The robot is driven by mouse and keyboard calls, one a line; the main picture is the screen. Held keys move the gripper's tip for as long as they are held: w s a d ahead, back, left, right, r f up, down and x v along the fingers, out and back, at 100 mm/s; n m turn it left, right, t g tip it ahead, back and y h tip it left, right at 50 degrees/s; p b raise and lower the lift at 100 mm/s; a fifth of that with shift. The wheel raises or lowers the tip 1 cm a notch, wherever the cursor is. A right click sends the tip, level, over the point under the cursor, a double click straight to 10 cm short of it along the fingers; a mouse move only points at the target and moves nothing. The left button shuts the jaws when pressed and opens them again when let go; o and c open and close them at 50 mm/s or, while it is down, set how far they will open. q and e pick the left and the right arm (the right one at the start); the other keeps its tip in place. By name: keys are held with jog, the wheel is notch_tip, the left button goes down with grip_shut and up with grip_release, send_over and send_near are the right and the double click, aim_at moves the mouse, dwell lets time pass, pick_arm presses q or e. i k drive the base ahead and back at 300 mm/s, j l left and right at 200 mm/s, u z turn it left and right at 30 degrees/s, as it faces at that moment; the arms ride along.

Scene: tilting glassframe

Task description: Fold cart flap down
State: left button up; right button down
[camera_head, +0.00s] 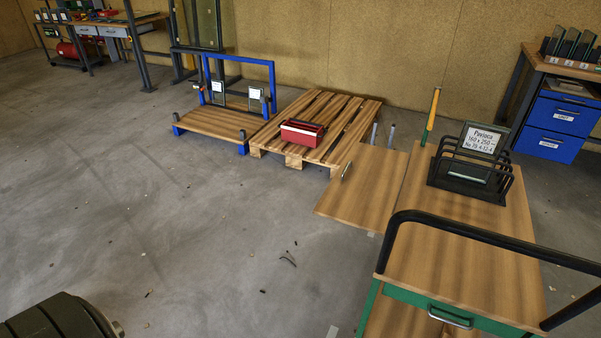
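The cart has a wooden top (450,255) and a green frame at the right. Its flap (358,190) is a wooden board that sticks out from the left side of the top. The flap appears raised, about level with the top, with a thin seam between them. The flap's underside and any support are hidden. Neither gripper is in view. A dark rounded part at the bottom left looks like mine.
A black handle rail (480,232) crosses the cart's near side above a green drawer (440,312). A black rack (470,172) with a sign stands on the top. A pallet (335,115) with a red toolbox (302,132) lies behind the flap. Floor left of the cart is mostly clear.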

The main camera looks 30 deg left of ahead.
aim_at(362, 193)
jog(key=u, duration=0.5)
jog(key=z, duration=0.4)
jog(key=i+j+z, duration=0.3)
jog(key=j+z, duration=0.15)
jog(key=j, duration=0.15)
jog(key=i+j+z, duration=0.2)
jog(key=j, duration=0.15)
jog(key=j+z, duration=0.25)
jog(key=j, duration=0.1)
